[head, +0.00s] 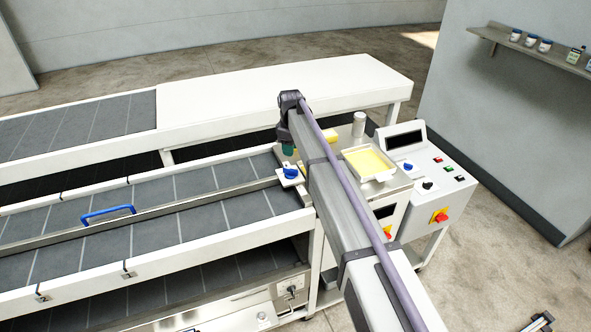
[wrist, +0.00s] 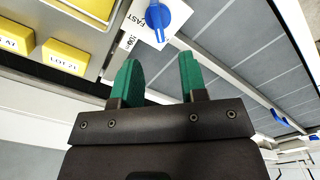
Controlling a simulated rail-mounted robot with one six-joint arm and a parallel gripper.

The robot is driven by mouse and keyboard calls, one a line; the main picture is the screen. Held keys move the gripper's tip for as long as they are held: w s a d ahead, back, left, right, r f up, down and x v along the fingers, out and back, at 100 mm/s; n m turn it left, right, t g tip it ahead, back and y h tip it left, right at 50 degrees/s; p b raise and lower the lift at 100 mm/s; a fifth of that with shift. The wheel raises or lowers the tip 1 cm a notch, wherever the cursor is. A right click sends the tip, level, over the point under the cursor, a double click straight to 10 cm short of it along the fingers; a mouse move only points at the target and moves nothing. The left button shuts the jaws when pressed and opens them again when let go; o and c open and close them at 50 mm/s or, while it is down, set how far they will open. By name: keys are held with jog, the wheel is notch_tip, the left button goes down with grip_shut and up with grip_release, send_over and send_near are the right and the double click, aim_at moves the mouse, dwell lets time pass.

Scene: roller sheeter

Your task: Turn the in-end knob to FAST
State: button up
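A white line on the knob runs toward the gripper side. In the head view a blue knob (head: 291,171) stands on a white plate at the end of the conveyor. My gripper (wrist: 158,60) has two green fingers spread apart with nothing between them. The knob lies beyond the fingertips, and they look apart from it. In the head view the gripper (head: 289,149) is mostly hidden by my arm.
Yellow blocks with lettering (wrist: 66,58) lie near the knob plate. A yellow-filled tray (head: 368,161) and a grey cylinder (head: 358,124) stand to the right. A control box (head: 425,175) has another blue knob and a red switch.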

aim_at(293, 170)
jog(key=f+b, duration=0.6)
jog(key=f, duration=0.1)
jog(key=f+b, duration=0.3)
jog(key=b, duration=0.1)
jog(key=shift+w+d+f, duration=0.15)
jog(key=shift+d+f, duration=0.15)
jog(key=shift+r, duration=0.1)
jog(key=shift+c, duration=0.3)
grip_shut()
